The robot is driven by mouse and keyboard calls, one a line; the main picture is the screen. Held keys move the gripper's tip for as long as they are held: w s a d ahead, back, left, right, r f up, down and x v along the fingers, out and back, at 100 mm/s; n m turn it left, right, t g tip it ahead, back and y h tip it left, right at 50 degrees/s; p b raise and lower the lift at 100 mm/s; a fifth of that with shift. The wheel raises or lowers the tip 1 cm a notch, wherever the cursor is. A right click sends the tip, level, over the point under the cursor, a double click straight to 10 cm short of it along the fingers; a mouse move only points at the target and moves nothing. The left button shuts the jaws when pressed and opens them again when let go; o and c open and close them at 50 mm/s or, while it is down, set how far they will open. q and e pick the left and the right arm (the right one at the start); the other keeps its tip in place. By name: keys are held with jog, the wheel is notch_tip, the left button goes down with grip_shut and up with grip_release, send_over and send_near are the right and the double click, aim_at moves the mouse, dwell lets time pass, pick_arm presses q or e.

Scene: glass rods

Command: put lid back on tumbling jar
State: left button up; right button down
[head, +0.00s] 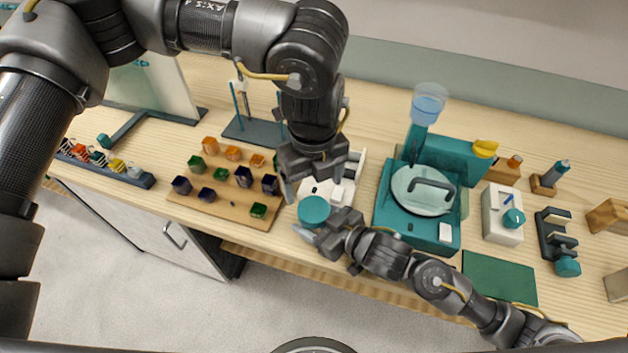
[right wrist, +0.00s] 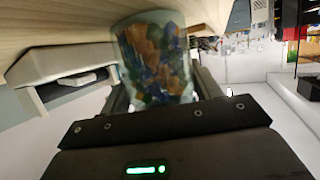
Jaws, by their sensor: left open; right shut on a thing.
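The teal round lid (head: 314,210) shows from above near the table's front edge. In the right wrist view, the clear jar (right wrist: 155,60) holds blue, brown and green pieces and stands between my right gripper's fingers. My right gripper (head: 322,228) is shut on the jar, at the lid's lower right in the head view. The lid hides the jar's side there, and I cannot tell whether the lid is seated on its rim. My left gripper (head: 318,184) is open, just above the lid in the picture, with no object visible between its fingers.
A wooden board (head: 228,213) with several coloured glass pieces lies left. A white device (head: 342,190) is behind the grippers. A teal machine (head: 390,222) with a round plate stands right, beside a white box (head: 502,215). A green mat (head: 498,277) lies at the front right.

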aim_at(314, 209)
pick_arm(q)
jog(key=shift+f, duration=0.1)
jog(key=shift+f, duration=3.9)
jog(key=c, duration=1)
jog(key=m, duration=0.3)
jog(key=shift+c, duration=0.2)
jog(key=o, duration=1.1)
